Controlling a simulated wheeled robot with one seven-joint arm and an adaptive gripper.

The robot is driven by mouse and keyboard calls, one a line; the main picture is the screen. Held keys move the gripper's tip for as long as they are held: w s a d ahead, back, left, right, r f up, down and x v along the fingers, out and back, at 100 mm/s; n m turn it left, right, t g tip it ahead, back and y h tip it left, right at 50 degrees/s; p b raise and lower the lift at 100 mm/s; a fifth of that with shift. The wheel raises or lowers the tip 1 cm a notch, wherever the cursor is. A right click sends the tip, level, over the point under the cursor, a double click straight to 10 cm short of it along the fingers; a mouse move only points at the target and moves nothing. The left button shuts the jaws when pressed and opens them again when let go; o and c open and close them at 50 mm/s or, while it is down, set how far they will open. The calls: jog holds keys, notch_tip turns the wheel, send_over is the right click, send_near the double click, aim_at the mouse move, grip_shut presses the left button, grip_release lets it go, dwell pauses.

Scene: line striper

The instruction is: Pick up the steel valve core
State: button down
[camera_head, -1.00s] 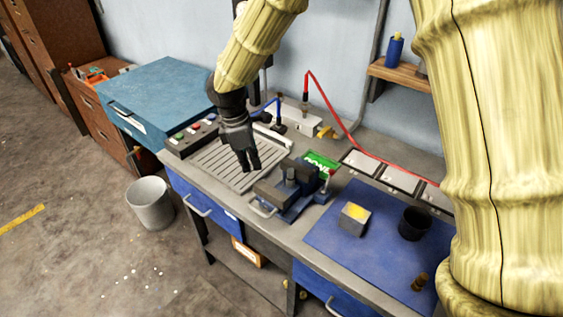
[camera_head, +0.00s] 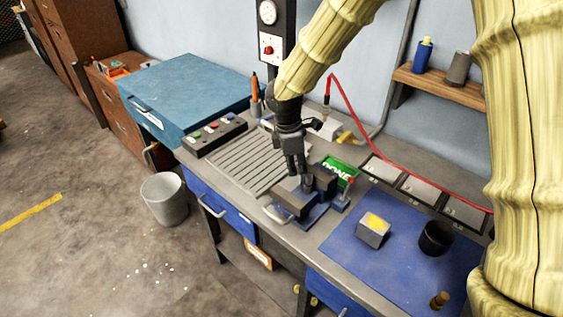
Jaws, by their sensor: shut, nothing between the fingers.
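My gripper (camera_head: 296,171) points down at the left side of the dark blue-grey bench vise (camera_head: 295,202), its fingertips close together with nothing seen between them. A small grey upright piece (camera_head: 308,183) shows at the vise jaws, just right of the fingertips; it may be the steel valve core, but it is small and partly covered. I cannot tell whether the fingers touch it.
A ribbed tray (camera_head: 232,164) lies left of the vise and a green box (camera_head: 341,169) behind it. On the blue mat (camera_head: 400,216) stand a grey block with a yellow top (camera_head: 373,231), a black cup (camera_head: 436,239) and a small brass piece (camera_head: 439,300).

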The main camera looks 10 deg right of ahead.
aim_at(310, 177)
jog(key=d, duration=0.1)
jog(key=d+p, duration=0.1)
jog(key=d, duration=0.1)
jog(key=shift+s+d+p, duration=0.25)
jog(key=shift+d+p, duration=0.05)
jog(key=shift+f+p, duration=0.35)
jog(key=shift+f, duration=0.45)
jog(key=shift+f, duration=0.1)
jog(key=shift+s+a, duration=0.1)
